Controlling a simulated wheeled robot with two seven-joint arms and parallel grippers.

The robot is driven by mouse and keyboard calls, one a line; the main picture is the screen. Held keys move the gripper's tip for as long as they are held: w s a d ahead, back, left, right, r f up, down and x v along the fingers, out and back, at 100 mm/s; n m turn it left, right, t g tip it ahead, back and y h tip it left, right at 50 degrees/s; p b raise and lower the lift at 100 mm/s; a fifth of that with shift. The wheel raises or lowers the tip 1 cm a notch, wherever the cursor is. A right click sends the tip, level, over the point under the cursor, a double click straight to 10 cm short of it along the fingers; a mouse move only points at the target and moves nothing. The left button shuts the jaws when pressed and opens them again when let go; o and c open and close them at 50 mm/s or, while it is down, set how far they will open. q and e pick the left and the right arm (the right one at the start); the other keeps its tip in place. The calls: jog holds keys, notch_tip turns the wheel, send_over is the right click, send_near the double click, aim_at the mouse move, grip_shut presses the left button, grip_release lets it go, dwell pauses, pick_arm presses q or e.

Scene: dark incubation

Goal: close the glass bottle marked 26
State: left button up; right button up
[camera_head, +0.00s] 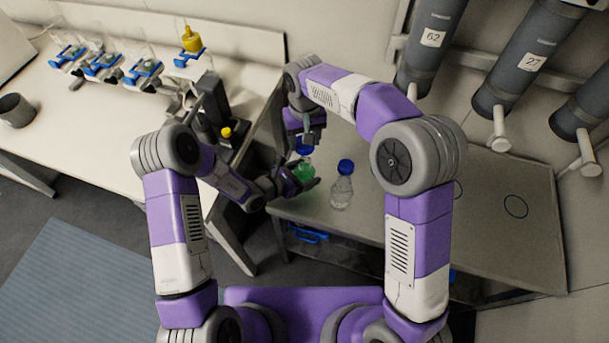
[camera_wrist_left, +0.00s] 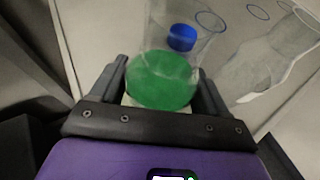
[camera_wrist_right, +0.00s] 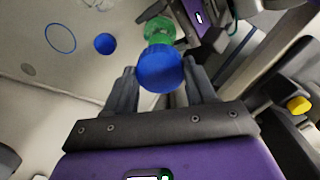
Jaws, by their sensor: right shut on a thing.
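A glass bottle with green liquid (camera_head: 303,170) sits between the fingers of my left gripper (camera_head: 303,185). In the left wrist view its green liquid (camera_wrist_left: 162,82) fills the space between both fingers, which appear closed on the glass. My right gripper (camera_head: 306,142) is above it, shut on a blue cap (camera_wrist_right: 160,68). In the right wrist view the green bottle (camera_wrist_right: 160,28) shows just beyond the cap. The cap looks very near the bottle's mouth; I cannot tell whether they touch. No number 26 is readable.
A clear bottle with a blue cap (camera_head: 342,185) stands on the grey bench (camera_head: 500,215), close right of my grippers. Large grey cylinders marked 62 (camera_head: 432,38) and 27 (camera_head: 528,62) hang behind. A white bench (camera_head: 110,125) with blue-clamped glassware is at left.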

pick_arm(q)
jog(key=c, duration=0.7)
pick_arm(e)
jog(key=shift+f, duration=0.1)
send_over(304, 161)
jog(key=shift+f, duration=2.45)
jog(key=shift+f, duration=0.1)
jog(key=shift+f, duration=0.75)
jog(key=shift+f, duration=0.6)
